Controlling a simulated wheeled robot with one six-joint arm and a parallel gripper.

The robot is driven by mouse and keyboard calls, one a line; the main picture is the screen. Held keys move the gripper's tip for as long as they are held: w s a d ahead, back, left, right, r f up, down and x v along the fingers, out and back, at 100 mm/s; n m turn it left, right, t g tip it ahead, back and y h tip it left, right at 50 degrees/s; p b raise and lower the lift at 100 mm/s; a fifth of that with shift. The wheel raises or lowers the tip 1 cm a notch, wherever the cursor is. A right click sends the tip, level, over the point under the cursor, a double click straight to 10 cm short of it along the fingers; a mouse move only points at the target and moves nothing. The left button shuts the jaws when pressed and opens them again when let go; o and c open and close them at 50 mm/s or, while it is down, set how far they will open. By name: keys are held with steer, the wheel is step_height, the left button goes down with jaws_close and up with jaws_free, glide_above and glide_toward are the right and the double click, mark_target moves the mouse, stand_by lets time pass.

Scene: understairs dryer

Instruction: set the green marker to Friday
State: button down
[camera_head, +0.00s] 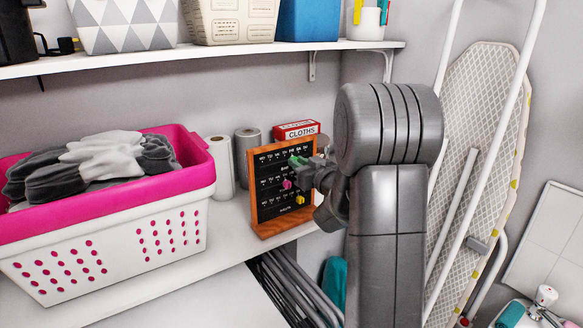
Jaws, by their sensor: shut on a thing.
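A black board in an orange-brown wooden frame (262,226) stands on the lower shelf, with rows of small white day labels that are too small to read surely. The green marker (297,161) is on the top row, right of the middle. My gripper (303,170) reaches in from the right and is shut on the green marker. A pink marker (287,184) sits on a lower row and a yellow marker (300,199) on the bottom row. My gripper and arm hide part of the board's right side.
A pink and white laundry basket (110,235) with grey cloths stands left of the board. Paper rolls (221,165) and a red CLOTHS box (297,130) are behind it. An ironing board (485,130) leans at the right. A white shelf (200,52) runs above.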

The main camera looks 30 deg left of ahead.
steer(key=c, duration=1.3)
jaws_free()
steer(key=shift+d, duration=0.1)
steer(key=b+v, duration=0.2)
steer(key=v, duration=1.1)
steer(key=shift+s+d, duration=0.25)
steer(key=shift+a, duration=0.1)
steer(key=x, duration=0.4)
steer(key=p+x, duration=0.1)
steer(key=x, duration=0.4)
steer(key=s+p+x, duration=0.1)
steer(key=x, duration=0.3)
steer(key=shift+w+a, duration=0.2)
steer(key=shift+a, duration=0.4)
steer(key=shift+d, duration=0.1)
